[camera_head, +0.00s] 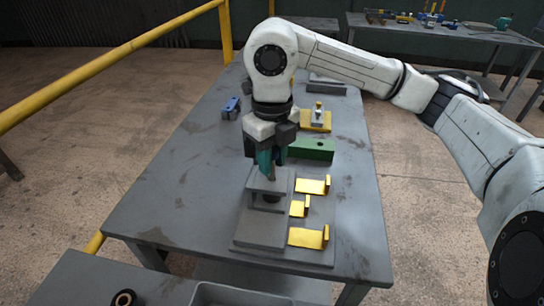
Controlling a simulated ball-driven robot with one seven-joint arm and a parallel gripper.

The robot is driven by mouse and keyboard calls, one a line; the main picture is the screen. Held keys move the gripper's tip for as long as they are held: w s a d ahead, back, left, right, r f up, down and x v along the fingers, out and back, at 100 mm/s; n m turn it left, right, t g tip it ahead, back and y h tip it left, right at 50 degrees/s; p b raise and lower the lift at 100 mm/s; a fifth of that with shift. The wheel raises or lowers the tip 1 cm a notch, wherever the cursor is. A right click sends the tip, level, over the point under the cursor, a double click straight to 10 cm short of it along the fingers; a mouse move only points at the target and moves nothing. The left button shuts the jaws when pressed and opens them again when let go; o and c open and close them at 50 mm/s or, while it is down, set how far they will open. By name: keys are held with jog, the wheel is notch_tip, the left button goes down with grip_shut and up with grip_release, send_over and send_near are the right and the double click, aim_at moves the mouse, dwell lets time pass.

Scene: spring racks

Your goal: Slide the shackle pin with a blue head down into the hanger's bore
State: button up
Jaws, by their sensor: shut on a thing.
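The hanger (278,186) is a grey bracket on a grey base plate, near the middle of the table, with a dark round part low in its opening. My gripper (269,168) has teal fingers and points down right above the hanger's top. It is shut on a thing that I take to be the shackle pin. The fingers hide nearly all of it, and its blue head cannot be made out.
Several yellow brackets (309,237) stand right of the hanger. Behind are a green block (313,149), a yellow-based fixture (316,120) and a small blue-and-grey part (231,106). The table's left side is clear. A yellow rail (110,62) runs at left. A grey tray (235,292) is in front.

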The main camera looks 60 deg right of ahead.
jog(key=shift+f+b, duration=1.35)
jog(key=shift+b, duration=0.05)
jog(key=o, duration=1)
jog(key=shift+c, duration=0.2)
jog(key=shift+o, duration=0.4)
jog(key=o, duration=0.4)
jog(key=shift+r, duration=0.1)
jog(key=shift+r+p, duration=1.5)
jog(key=shift+r, duration=1.95)
jog(key=shift+f, duration=0.1)
